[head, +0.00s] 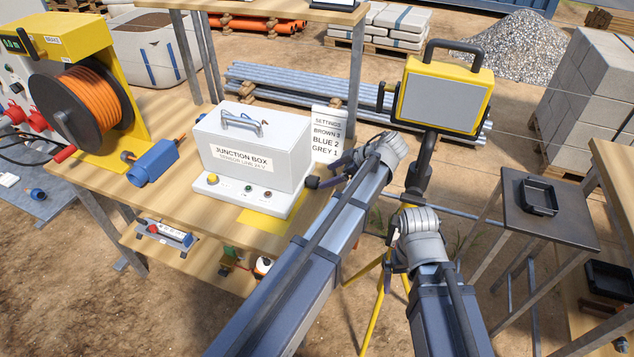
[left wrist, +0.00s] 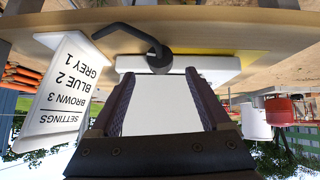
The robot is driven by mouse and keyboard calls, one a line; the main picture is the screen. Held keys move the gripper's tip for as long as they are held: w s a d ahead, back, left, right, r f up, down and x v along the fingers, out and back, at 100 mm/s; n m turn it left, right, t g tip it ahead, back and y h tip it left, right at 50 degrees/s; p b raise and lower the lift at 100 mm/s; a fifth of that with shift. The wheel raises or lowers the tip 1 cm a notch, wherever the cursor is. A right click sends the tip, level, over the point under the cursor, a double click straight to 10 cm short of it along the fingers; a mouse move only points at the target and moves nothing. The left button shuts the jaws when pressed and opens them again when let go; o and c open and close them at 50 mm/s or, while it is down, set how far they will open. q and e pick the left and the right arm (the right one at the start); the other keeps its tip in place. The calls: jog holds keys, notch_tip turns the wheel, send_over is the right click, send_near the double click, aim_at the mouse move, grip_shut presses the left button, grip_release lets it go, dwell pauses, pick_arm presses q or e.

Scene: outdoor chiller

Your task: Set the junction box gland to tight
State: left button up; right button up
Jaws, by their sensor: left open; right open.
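The junction box (head: 255,150) is a light grey box with a handle on its lid, upright on the wooden table. A dark gland (head: 312,182) sticks out at its right side. In the left wrist view a black gland with a bent cable (left wrist: 158,58) lies just beyond my fingertips. My left gripper (head: 335,172) is open beside the gland; in its wrist view both fingers (left wrist: 158,95) stand apart with the pale box showing between them. I cannot tell the gland's setting. My right gripper (head: 411,196) is low in front of the work lamp, its fingers hard to make out.
A settings card (head: 327,133) stands behind the gland; it also shows in the left wrist view (left wrist: 70,90). A blue connector (head: 155,163) and an orange cable reel (head: 85,100) are to the left. A yellow work lamp (head: 440,100) stands on a tripod behind my arms.

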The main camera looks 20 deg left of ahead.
aim_at(318, 180)
pick_arm(q)
jog(key=b+x, duration=0.3)
jog(key=x, duration=0.2)
jog(key=shift+f, duration=0.3)
jog(key=shift+a+f+b, duration=0.3)
jog(key=shift+a+b, duration=0.2)
jog(key=shift+b, duration=0.05)
jog(key=shift+r, duration=0.1)
jog(key=shift+c, duration=0.2)
jog(key=shift+w, duration=0.1)
grip_shut()
